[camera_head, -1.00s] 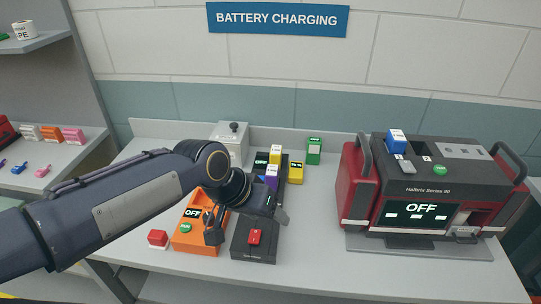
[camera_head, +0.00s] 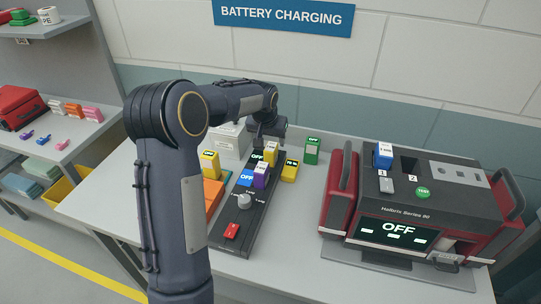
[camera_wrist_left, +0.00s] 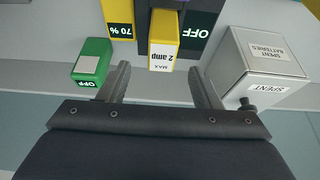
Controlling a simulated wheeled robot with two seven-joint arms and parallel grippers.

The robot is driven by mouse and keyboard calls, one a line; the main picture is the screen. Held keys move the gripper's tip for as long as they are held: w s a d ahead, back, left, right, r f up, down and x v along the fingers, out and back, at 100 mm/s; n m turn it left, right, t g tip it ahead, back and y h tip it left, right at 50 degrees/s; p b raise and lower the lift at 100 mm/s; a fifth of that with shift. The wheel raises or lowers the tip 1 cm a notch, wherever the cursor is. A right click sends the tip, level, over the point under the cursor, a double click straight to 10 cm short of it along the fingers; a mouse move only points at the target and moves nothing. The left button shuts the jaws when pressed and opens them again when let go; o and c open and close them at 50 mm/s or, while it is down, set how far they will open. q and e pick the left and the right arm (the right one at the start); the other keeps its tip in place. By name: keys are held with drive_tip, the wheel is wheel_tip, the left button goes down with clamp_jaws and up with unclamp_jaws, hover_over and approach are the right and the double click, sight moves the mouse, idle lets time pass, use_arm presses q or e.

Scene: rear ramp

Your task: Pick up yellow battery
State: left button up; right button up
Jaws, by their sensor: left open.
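A yellow battery (camera_head: 271,153) marked "MAX 2 amp" stands upright in the black charger (camera_head: 236,228), beside a purple battery (camera_head: 261,175). In the left wrist view the yellow battery (camera_wrist_left: 164,54) shows ahead, between the lines of my two fingers. My left gripper (camera_head: 268,132) is at the back of the charger, close to this battery. The left wrist view shows its jaws (camera_wrist_left: 160,76) open and empty, with the tips just short of the battery. A second yellow block (camera_head: 290,171) with a "70 %" display stands just right of it. My right gripper is not in view.
A green block (camera_head: 311,151) stands at the back. The white spent-batteries box (camera_wrist_left: 260,62) is close beside one finger in the wrist view. Another yellow block (camera_head: 209,164) is by an orange device (camera_head: 213,193). The red and grey tester (camera_head: 410,210) stands at right.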

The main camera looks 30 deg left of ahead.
sight(271, 147)
use_arm(q)
drive_tip(key=x, duration=0.4)
drive_tip(key=shift+a+p, duration=0.1)
drive_tip(key=shift+p, duration=0.3)
drive_tip(key=shift+s, duration=0.1)
clamp_jaws()
